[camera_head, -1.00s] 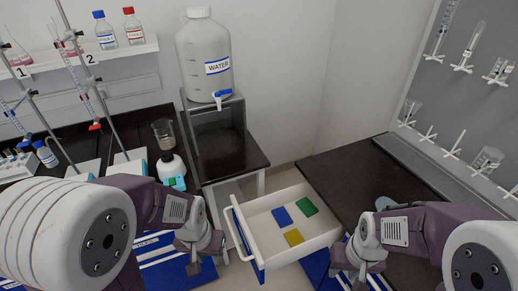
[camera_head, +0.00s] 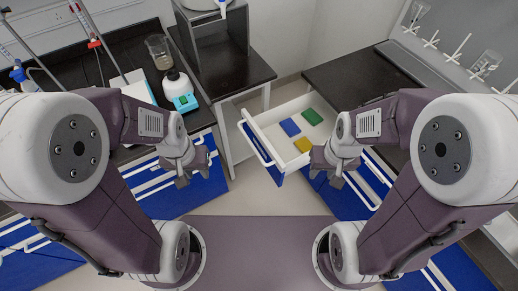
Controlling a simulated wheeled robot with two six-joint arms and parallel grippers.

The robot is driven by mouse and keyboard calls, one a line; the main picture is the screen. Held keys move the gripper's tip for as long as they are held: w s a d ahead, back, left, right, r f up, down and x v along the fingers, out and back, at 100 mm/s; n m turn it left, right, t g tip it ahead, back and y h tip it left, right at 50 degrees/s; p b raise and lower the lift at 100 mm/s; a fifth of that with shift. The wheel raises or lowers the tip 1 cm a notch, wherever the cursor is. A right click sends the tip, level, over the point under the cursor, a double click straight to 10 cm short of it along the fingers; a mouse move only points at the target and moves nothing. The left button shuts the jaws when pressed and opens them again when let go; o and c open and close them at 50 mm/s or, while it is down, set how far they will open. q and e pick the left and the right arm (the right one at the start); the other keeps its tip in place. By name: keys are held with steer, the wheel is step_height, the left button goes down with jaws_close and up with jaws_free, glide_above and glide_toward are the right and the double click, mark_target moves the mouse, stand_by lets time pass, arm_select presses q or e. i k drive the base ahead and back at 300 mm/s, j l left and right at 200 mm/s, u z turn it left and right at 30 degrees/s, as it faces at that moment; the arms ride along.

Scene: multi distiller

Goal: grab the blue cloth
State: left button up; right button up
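The blue cloth (camera_head: 290,127) lies flat in the open white drawer (camera_head: 262,122), left of a green cloth (camera_head: 312,116) and behind a yellow cloth (camera_head: 303,145). My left gripper (camera_head: 194,177) is left of the drawer, apart from it, with its fingers apart and nothing between them. My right gripper (camera_head: 326,177) is in front and to the right of the drawer, near its front right side, with its fingers apart and empty. Neither gripper touches the blue cloth.
A black-topped bench (camera_head: 345,78) stands to the right, with pegs above it. Blue cabinet fronts (camera_head: 165,197) lie below. Grey floor is open before the drawer.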

mark_target(289, 127)
steer(key=i+l+u, duration=0.25)
steer(key=u, duration=0.2)
steer(key=i+l+u, duration=0.25)
steer(key=u, duration=0.15)
steer(key=l, duration=0.1)
